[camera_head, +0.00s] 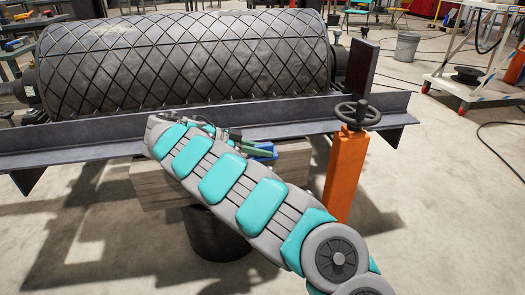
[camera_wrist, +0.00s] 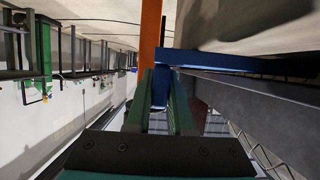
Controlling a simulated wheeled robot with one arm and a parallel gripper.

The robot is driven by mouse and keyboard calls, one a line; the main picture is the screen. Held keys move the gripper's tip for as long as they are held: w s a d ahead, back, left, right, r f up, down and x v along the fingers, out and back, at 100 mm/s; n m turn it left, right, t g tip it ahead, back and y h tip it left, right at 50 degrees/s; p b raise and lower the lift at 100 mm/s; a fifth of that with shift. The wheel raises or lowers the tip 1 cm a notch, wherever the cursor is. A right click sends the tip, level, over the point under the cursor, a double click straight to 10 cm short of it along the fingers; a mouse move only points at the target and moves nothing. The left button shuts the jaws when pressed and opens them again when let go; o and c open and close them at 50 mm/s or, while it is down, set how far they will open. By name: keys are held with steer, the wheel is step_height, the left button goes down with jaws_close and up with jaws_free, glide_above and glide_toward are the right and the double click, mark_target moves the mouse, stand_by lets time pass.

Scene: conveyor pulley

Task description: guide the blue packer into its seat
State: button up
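The blue packer (camera_wrist: 225,62) shows in the wrist view as a long bar running right, with a narrower blue part between my green fingertips. My gripper (camera_wrist: 162,100) looks shut on that narrower part. The bar lies close alongside the edge of the grey steel beam (camera_wrist: 265,98); I cannot tell whether they touch. In the head view only a small bit of the blue packer (camera_head: 263,151) shows, beside my green finger (camera_head: 250,150), just in front of the beam (camera_head: 70,150) and by the wooden block (camera_head: 160,188). My arm hides most of the gripper there. The seat itself is not clearly visible.
An orange jack post (camera_head: 345,175) with a black handwheel stands just right of my gripper. The large ribbed pulley (camera_head: 180,60) lies behind the beam. A dark bucket-like object (camera_head: 212,238) is below the wooden block. Open floor lies left and right.

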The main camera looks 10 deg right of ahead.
mark_target(252, 158)
steer(key=shift+o, duration=1.4)
steer(key=shift+a, duration=0.1)
steer(key=shift+a+r, duration=0.2)
steer(key=shift+a, duration=0.15)
steer(key=shift+a+r+p, duration=0.1)
steer(key=shift+a+p, duration=0.2)
steer(key=shift+p, duration=0.1)
steer(key=shift+a+r+p, duration=0.25)
steer(key=shift+a+p, duration=0.15)
steer(key=shift+p, duration=0.05)
steer(key=shift+a+r+p, duration=0.1)
steer(key=shift+a+p, duration=0.35)
steer(key=shift+p, duration=0.1)
steer(key=o, duration=0.6)
steer(key=shift+c, duration=0.2)
steer(key=shift+o, duration=0.2)
